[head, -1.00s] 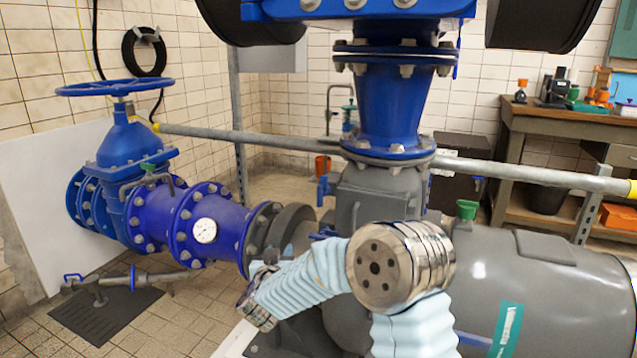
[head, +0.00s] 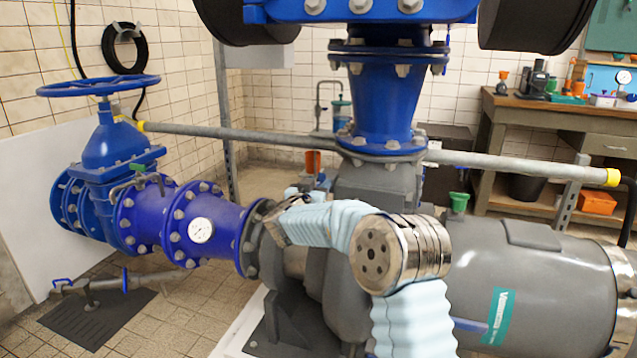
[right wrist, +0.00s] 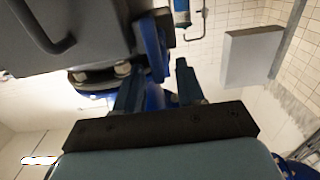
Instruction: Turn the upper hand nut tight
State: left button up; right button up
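In the right wrist view my right gripper (right wrist: 158,75) is open, its two dark fingers apart. A flat blue piece (right wrist: 151,46), possibly the hand nut or its wing, shows at the gap, nearer the left finger. I cannot tell whether they touch. In the head view my right gripper (head: 308,192) is small and partly hidden by its own wrist, beside the grey pump housing (head: 372,187). A small blue part (head: 322,182) shows just beyond it. I cannot clearly make out the upper hand nut there. My left gripper is not in view.
A blue pipe with a gauge (head: 201,230) and a valve with a handwheel (head: 98,86) stand at left. A grey rail (head: 245,134) crosses behind. The grey motor (head: 540,275) fills the lower right. A workbench (head: 540,108) stands at the back right.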

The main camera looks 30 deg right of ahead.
jog(key=shift+w+d, duration=0.3)
jog(key=shift+d, duration=0.1)
jog(key=shift+c, duration=0.3)
grip_shut()
